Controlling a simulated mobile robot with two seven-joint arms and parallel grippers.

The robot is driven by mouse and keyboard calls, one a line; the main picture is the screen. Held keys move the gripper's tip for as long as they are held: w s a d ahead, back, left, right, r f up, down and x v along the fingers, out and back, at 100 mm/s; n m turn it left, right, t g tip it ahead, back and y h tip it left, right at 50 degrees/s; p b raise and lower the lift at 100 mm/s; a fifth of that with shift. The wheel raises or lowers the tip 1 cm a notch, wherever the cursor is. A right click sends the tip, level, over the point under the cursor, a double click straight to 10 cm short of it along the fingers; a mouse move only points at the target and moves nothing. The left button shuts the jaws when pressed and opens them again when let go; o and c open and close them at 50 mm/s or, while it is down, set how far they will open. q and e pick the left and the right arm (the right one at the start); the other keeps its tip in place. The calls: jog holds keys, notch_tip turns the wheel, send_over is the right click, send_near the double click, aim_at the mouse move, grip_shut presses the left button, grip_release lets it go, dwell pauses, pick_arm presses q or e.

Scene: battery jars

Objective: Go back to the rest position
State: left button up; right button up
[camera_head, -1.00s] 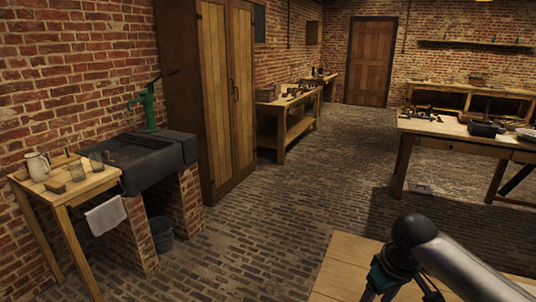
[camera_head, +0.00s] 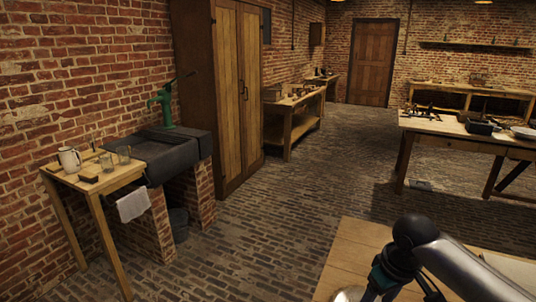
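My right arm comes in from the lower right of the head view, over the near wooden table (camera_head: 345,253). My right gripper (camera_head: 398,287) hangs downward at the bottom edge, with its dark and teal parts partly cut off by the frame. Its fingertips do not show clearly, so I cannot tell whether it is open or holds anything. My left arm and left gripper are not in view. A pale round rim (camera_head: 349,294) shows at the bottom edge, beside the gripper; most of it is hidden.
A side table (camera_head: 122,177) with a white jug (camera_head: 69,158) and glasses stands by the dark sink (camera_head: 165,155) at left. A tall cabinet (camera_head: 228,100) follows. A workbench (camera_head: 440,125) stands at right. The brick floor (camera_head: 270,225) between is clear.

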jog(key=s+a+f+n+t+y, duration=0.1)
jog(key=s+a+f, duration=0.2)
jog(key=s+a, duration=0.3)
jog(key=s+a+f+y, duration=0.1)
jog(key=s+a+f, duration=0.3)
jog(key=s+a, duration=0.1)
jog(key=s+d+m+h, duration=0.25)
jog(key=s+d, duration=0.25)
jog(key=s, duration=0.7)
notch_tip(320, 180, down, 27)
jog(key=s+b, duration=0.2)
jog(key=b, duration=0.3)
jog(key=s+d+f+g+b, duration=0.1)
jog(key=s+f+b, duration=0.4)
jog(key=s+f, duration=1)
notch_tip(320, 180, down, 3)
jog(key=shift+s+d+f+g, duration=0.1)
jog(key=shift+s+d+g, duration=0.1)
jog(key=shift+d+g, duration=0.3)
jog(key=shift+d, duration=0.1)
jog(key=shift+c, duration=1.2)
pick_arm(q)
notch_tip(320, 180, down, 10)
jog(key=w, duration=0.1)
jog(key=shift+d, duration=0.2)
pick_arm(e)
jog(key=shift+s, duration=0.2)
jog(key=shift+c, duration=0.3)
